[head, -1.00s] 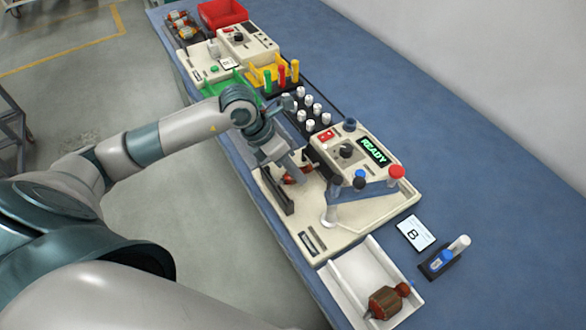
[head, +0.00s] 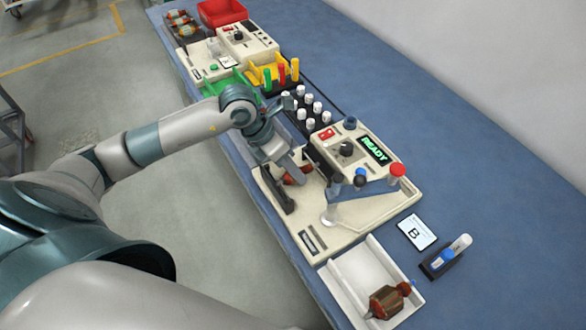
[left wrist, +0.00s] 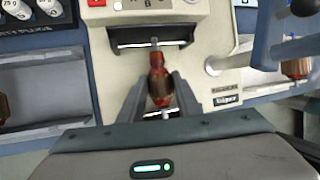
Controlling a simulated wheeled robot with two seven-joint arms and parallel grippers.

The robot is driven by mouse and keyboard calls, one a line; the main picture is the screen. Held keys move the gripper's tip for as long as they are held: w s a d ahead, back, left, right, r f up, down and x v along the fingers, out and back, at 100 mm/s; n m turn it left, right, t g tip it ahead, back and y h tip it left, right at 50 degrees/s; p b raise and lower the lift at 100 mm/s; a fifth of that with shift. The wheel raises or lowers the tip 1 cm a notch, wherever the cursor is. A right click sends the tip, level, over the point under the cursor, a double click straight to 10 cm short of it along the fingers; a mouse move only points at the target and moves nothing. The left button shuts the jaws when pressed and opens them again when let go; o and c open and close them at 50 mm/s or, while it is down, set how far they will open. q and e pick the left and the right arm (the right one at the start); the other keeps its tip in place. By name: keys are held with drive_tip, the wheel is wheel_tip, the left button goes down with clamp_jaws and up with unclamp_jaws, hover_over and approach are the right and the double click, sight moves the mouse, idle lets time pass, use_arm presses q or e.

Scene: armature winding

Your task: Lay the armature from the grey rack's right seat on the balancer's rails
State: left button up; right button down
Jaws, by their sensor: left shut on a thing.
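My left gripper (left wrist: 160,92) is shut on a red-brown armature (left wrist: 158,78), one finger on each side of it. The armature also shows in the head view (head: 297,176), partly hidden by my gripper. It is held over the cream balancer (head: 340,232), between its dark rail on the near side (head: 277,192) and the one beside the control panel. In the left wrist view its shaft end points at the far rail (left wrist: 150,36). I cannot tell whether the shaft touches the rails. My right gripper is not in view.
A white tray (head: 345,285) with another armature (head: 388,300) stands at the near right. White-capped weights (head: 309,110) stand behind my gripper. A blue bracket with knobs (head: 365,188) rises over the balancer's right part. A "B" card (head: 416,232) lies beside it.

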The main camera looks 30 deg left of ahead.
use_arm(q)
drive_tip(key=o, duration=1.3)
drive_tip(key=shift+c, duration=0.2)
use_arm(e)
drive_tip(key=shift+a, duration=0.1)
use_arm(q)
drive_tip(key=shift+a+r, duration=0.1)
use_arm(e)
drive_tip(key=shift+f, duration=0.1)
use_arm(q)
drive_tip(key=shift+s+a+r, duration=0.15)
drive_tip(key=shift+a+r, duration=0.1)
drive_tip(key=shift+r, duration=0.3)
drive_tip(key=b+v, duration=0.4)
drive_tip(key=v, duration=1.2)
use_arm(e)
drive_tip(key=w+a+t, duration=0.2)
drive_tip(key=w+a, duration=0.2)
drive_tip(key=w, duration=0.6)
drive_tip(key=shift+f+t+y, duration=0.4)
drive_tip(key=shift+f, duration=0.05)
